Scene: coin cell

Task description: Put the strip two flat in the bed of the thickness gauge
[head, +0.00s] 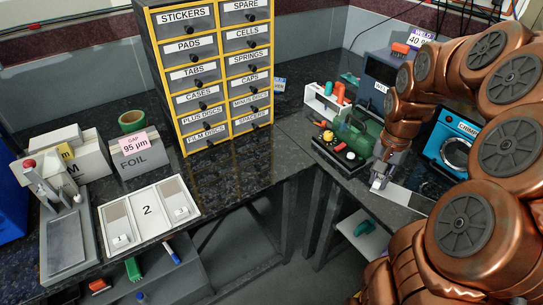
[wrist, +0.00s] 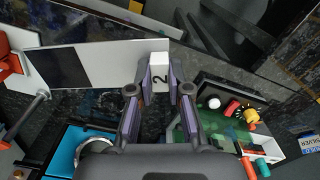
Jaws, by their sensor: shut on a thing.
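My gripper (wrist: 160,83) is shut on the white end block of strip two (wrist: 90,66), which is marked 2. The strip is long, flat and pale, with a dark section toward its far left end in the wrist view. In the head view my gripper (head: 379,176) is at the right-hand bench, and the strip (head: 403,197) runs to the right from it, partly hidden by my arm. I cannot tell whether it touches the bench. A grey stand with a red knob and a flat bed, apparently the thickness gauge (head: 68,245), stands at far left, far from my gripper.
A white tray marked 2 (head: 148,211) lies right of the grey stand. The foil box (head: 140,156) and yellow drawer cabinet (head: 213,70) stand behind. A green-topped device (head: 357,135) and a blue machine (head: 455,145) flank my gripper.

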